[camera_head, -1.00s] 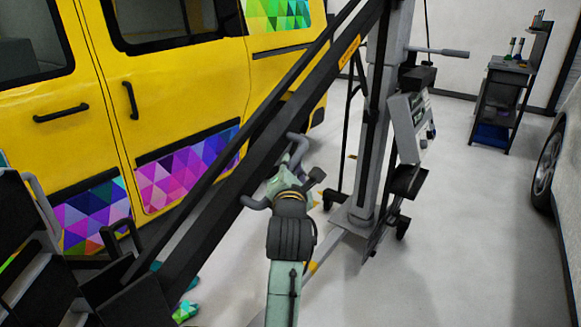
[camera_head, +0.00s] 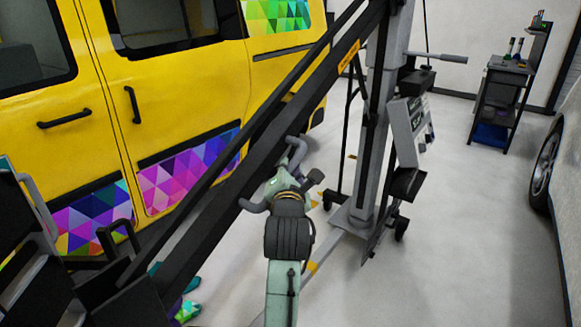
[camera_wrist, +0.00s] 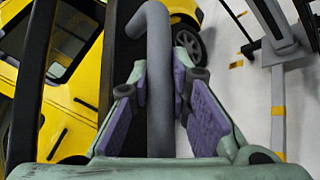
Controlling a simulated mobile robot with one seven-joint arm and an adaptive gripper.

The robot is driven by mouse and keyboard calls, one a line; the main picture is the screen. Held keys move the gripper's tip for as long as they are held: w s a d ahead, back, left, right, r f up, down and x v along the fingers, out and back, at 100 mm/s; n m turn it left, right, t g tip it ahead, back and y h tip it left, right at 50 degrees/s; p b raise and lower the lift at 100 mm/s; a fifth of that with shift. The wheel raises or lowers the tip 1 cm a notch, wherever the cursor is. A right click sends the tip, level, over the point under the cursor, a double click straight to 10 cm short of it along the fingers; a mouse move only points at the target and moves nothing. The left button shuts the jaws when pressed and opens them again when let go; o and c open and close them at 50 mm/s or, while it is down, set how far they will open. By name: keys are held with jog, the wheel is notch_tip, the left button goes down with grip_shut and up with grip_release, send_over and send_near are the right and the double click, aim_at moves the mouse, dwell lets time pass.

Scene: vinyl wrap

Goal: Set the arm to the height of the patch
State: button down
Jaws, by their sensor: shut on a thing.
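Patches of multicoloured triangle wrap sit on the yellow van: one on the lower sliding door (camera_head: 185,172), one on the lower front door (camera_head: 92,215) and a green one high at the rear (camera_head: 275,14). The arm is a long black beam (camera_head: 225,190) that slants from lower left up to a grey column (camera_head: 378,110), in front of the van. A grey bent handle (camera_head: 297,150) stands out by the beam. My gripper (camera_head: 284,182) is shut on this handle. In the wrist view its purple pads flank the grey handle (camera_wrist: 160,80), whose bent end reaches above them.
A control box (camera_head: 408,125) hangs on the column, above wheeled legs (camera_head: 400,228). Black equipment with grey rails (camera_head: 40,215) fills the lower left. A small cart (camera_head: 497,105) stands at the back right, beside a white car (camera_head: 550,165). The floor at right is clear.

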jog(key=r, duration=0.1)
jog(key=s+r+p, duration=0.1)
jog(key=a+r, duration=0.1)
jog(key=r, duration=0.1)
jog(key=shift+s+r, duration=0.1)
jog(key=shift+s, duration=0.1)
jog(key=shift+s+a, duration=0.1)
jog(key=shift+f, duration=0.4)
jog(key=c, duration=1.8)
grip_release()
jog(key=shift+w+f, duration=0.2)
jog(key=shift+f, duration=0.15)
jog(key=shift+o, duration=1.3)
jog(key=shift+r, duration=0.15)
jog(key=shift+o, duration=0.3)
jog(key=shift+r, duration=0.1)
jog(key=s, duration=0.7)
jog(key=shift+s+r, duration=0.15)
jog(key=shift+s, duration=0.1)
